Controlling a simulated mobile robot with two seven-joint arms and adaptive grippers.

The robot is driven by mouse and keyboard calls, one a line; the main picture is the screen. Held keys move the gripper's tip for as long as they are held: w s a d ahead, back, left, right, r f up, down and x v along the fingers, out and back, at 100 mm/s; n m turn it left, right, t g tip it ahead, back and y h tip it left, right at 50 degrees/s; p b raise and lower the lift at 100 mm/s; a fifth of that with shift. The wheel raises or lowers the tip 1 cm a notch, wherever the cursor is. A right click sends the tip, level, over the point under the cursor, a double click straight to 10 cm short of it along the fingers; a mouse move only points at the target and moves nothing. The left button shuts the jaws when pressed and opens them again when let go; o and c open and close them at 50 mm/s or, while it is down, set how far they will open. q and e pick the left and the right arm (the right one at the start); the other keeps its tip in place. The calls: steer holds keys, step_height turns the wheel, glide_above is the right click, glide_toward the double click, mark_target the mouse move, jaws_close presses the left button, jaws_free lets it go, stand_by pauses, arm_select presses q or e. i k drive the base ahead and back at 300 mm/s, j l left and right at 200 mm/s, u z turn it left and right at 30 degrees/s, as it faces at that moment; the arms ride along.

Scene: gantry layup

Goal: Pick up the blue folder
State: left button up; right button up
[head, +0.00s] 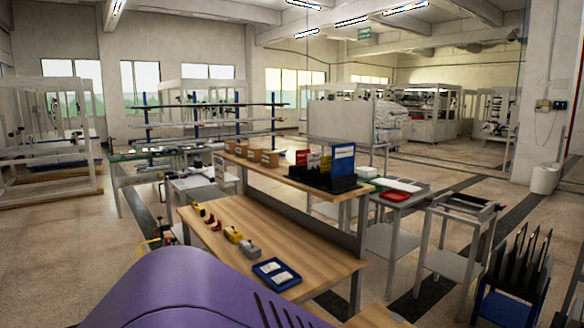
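A blue folder (343,161) stands upright at the right end of a black rack (322,181), with a white label near its top. The rack sits on the raised wooden shelf of a workbench. Red, yellow and other files stand to the left of the blue folder in the same rack, and the folder's lower part is hidden by the rack. Neither of my grippers shows in the head view.
The wooden workbench (235,212) below the shelf holds small yellow, red and grey items and a blue tray (288,282). Cardboard boxes (270,158) stand on the shelf. Side tables and a cart (452,235) stand to the right.

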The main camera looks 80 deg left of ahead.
mark_target(343, 156)
steer(key=u, duration=2.25)
steer(key=i+j+z, duration=0.1)
steer(key=j, duration=0.3)
steer(key=i+j, duration=0.3)
steer(key=j, duration=0.15)
steer(key=i+j+z, duration=0.15)
steer(key=j, duration=0.3)
steer(key=i+j, duration=0.15)
steer(key=j, duration=0.25)
steer(key=i+j+z, duration=0.15)
steer(key=j, duration=0.3)
steer(key=i+j, duration=0.15)
steer(key=j, duration=0.35)
steer(key=i+j+z, duration=0.15)
steer(key=j, duration=0.3)
steer(key=i+j+z, duration=0.1)
steer(key=j, duration=0.4)
